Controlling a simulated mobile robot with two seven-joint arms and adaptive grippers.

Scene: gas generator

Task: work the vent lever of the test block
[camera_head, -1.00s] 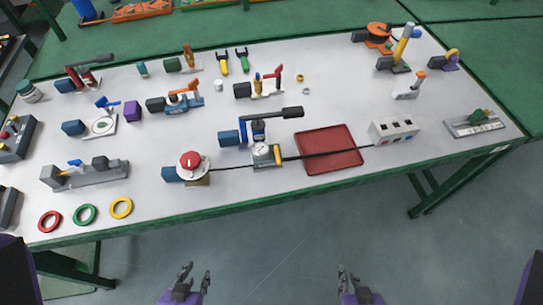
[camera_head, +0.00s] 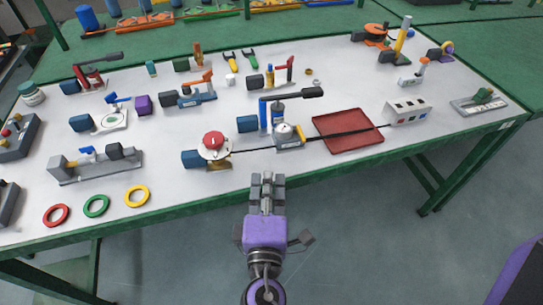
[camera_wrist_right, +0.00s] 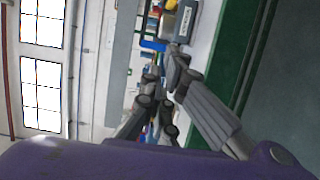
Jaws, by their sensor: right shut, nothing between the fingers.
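A grey block (camera_head: 96,169) with a small blue lever (camera_head: 88,151) on top stands at the table's front left. Near the middle, a round gauge (camera_head: 287,132) on a grey base stands beside a blue post with a long black-handled lever (camera_head: 297,95). I cannot tell for sure which is the test block. My right gripper (camera_head: 268,180) is shut and empty, at the front table edge, below the gauge in the picture and apart from both levers. In the right wrist view, a blue bar (camera_wrist_right: 153,45) and a grey labelled body (camera_wrist_right: 186,22) show beyond the fingers. My left gripper is out of view.
A red-topped round valve (camera_head: 214,145) stands left of the gauge. A black hose runs past the red tray (camera_head: 347,131) to a grey socket box (camera_head: 408,112). Red, green and yellow rings (camera_head: 137,196) lie at the front left.

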